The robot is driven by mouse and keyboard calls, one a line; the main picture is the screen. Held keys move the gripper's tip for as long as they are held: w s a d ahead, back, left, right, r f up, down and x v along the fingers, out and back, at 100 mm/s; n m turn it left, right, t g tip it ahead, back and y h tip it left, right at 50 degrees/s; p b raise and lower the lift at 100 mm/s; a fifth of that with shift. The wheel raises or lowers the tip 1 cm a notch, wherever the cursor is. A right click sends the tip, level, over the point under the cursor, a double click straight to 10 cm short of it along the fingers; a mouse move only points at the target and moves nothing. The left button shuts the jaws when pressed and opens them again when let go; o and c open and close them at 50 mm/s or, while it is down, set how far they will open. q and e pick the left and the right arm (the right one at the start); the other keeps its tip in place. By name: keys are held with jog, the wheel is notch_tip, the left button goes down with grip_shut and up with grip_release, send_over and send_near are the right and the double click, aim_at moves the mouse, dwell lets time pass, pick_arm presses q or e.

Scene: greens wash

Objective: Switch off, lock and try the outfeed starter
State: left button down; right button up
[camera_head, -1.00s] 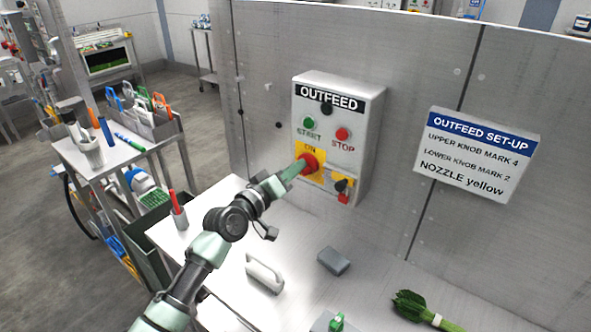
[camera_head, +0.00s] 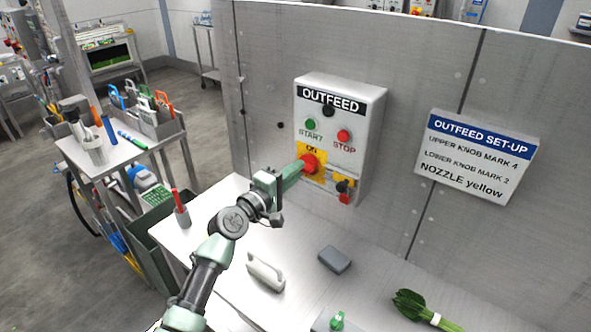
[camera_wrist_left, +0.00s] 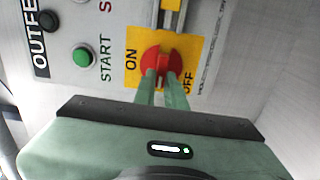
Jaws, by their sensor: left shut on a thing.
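The OUTFEED starter box (camera_head: 368,122) is on the metal wall, with a green START button (camera_head: 310,124) and a red STOP button (camera_head: 344,136). Below them is a red rotary switch (camera_head: 311,163) on a yellow plate marked ON and OFF; the red switch also shows in the left wrist view (camera_wrist_left: 170,62). My left gripper (camera_head: 301,167) reaches it from the lower left, its fingers shut on the red knob. In the wrist view the fingers (camera_wrist_left: 163,85) sit on the knob between ON and OFF. A small yellow plate with a black and a red part (camera_head: 344,190) is beneath. My right gripper is out of view.
An OUTFEED SET-UP sign (camera_head: 475,155) is on the wall at right. The steel counter (camera_head: 300,295) holds a grey block (camera_head: 334,259), a white handled tool (camera_head: 265,273) and bundled greens (camera_head: 425,308). A tool cart (camera_head: 125,155) stands at left with padlock-like coloured items (camera_head: 163,103).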

pick_arm(q)
jog(key=shift+f+n, duration=0.1)
jog(key=shift+n, duration=0.2)
jog(key=c, duration=1.5)
grip_release()
jog(key=shift+s+a, duration=0.1)
jog(key=b+v, duration=0.1)
jog(key=v, duration=0.6)
jog(key=shift+s+a, duration=0.2)
